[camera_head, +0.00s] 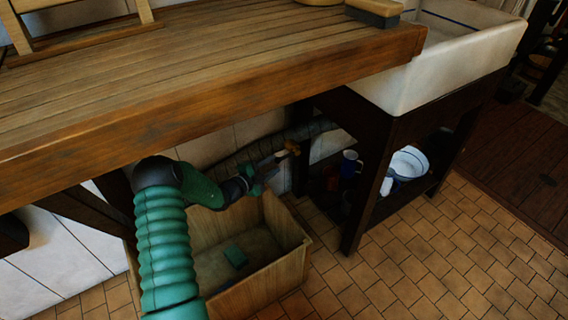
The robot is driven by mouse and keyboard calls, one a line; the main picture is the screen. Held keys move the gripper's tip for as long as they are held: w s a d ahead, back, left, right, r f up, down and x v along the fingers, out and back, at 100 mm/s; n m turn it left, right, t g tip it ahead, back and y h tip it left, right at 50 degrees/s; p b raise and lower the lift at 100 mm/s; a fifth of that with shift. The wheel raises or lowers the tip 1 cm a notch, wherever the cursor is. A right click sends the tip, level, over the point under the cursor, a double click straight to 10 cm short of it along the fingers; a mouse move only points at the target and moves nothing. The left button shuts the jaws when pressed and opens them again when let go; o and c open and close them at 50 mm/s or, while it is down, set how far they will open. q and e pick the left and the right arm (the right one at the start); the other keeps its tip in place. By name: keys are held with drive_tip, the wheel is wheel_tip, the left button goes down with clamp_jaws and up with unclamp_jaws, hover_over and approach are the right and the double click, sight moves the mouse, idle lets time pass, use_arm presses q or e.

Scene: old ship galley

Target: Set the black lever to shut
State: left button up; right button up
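My green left arm reaches under the wooden counter, and its gripper (268,168) is beside a small brass-coloured fitting (292,147) on the dark pipe. The gripper is small and in shadow, so I cannot tell whether its fingers are open or shut, or whether they touch anything. The black lever cannot be made out clearly against the dark pipe and gripper. Its position is therefore not readable. My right gripper is not in view.
The wooden counter (200,60) overhangs the arm. A white sink (455,55) is on a dark stand, with a blue mug (349,166) and white dishes (409,162) beneath. Tiled floor at right is clear.

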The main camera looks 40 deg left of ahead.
sight(281, 160)
use_arm(q)
drive_tip(key=b+x, duration=0.1)
drive_tip(key=x, duration=0.1)
drive_tip(key=b+x, duration=0.1)
drive_tip(key=x, duration=0.4)
drive_tip(key=shift+a+f+b, duration=0.25)
drive_tip(key=shift+f+b, duration=0.1)
drive_tip(key=shift+b, duration=0.05)
drive_tip(key=shift+w+d+r, duration=0.2)
drive_tip(key=shift+w, duration=0.05)
drive_tip(key=shift+a+f, duration=0.1)
drive_tip(key=shift+a, duration=0.05)
drive_tip(key=c, duration=0.5)
clamp_jaws()
